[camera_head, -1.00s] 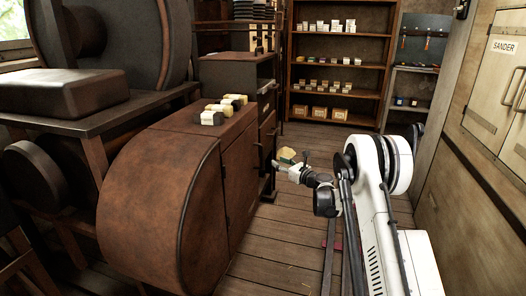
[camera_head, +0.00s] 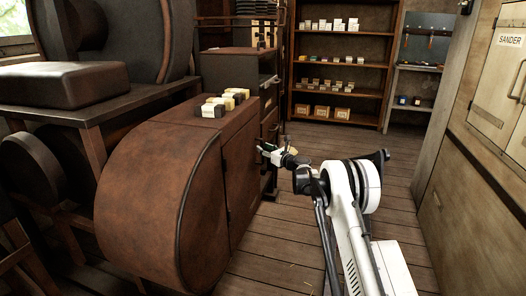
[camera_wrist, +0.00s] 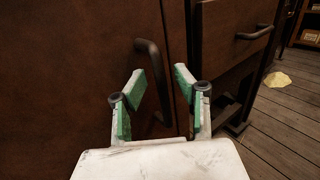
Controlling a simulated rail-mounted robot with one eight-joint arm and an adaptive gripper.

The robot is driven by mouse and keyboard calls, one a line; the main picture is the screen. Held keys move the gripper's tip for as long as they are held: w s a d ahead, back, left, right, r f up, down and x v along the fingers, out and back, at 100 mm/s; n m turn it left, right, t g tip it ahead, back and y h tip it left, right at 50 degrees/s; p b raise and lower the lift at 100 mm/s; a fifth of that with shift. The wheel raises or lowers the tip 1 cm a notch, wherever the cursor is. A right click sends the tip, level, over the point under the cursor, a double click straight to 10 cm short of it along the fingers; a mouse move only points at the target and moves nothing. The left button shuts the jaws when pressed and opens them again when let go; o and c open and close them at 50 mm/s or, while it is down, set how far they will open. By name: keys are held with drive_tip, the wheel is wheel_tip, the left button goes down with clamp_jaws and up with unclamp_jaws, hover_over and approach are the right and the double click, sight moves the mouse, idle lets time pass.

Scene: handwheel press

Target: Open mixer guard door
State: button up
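The mixer guard is a rusty brown rounded housing (camera_head: 165,190) at the left of the head view. A flat door panel (camera_head: 240,175) shows on its right side, and it looks shut. In the wrist view the brown door (camera_wrist: 70,80) fills the left, with a dark bar handle (camera_wrist: 152,75) standing upright on it. My gripper (camera_wrist: 158,85) is open, with green-padded fingers on either side of the lower part of the handle. I cannot tell whether the pads touch it. In the head view my gripper (camera_head: 265,148) is close to the door's far edge.
A dark drawer cabinet (camera_wrist: 235,45) with a bar handle stands just right of the door. Several small blocks (camera_head: 225,102) sit on the housing top. Shelves (camera_head: 340,70) stand at the back.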

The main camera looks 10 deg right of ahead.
drive_tip(key=shift+w+a, duration=0.3)
drive_tip(key=shift+w, duration=0.2)
clamp_jaws()
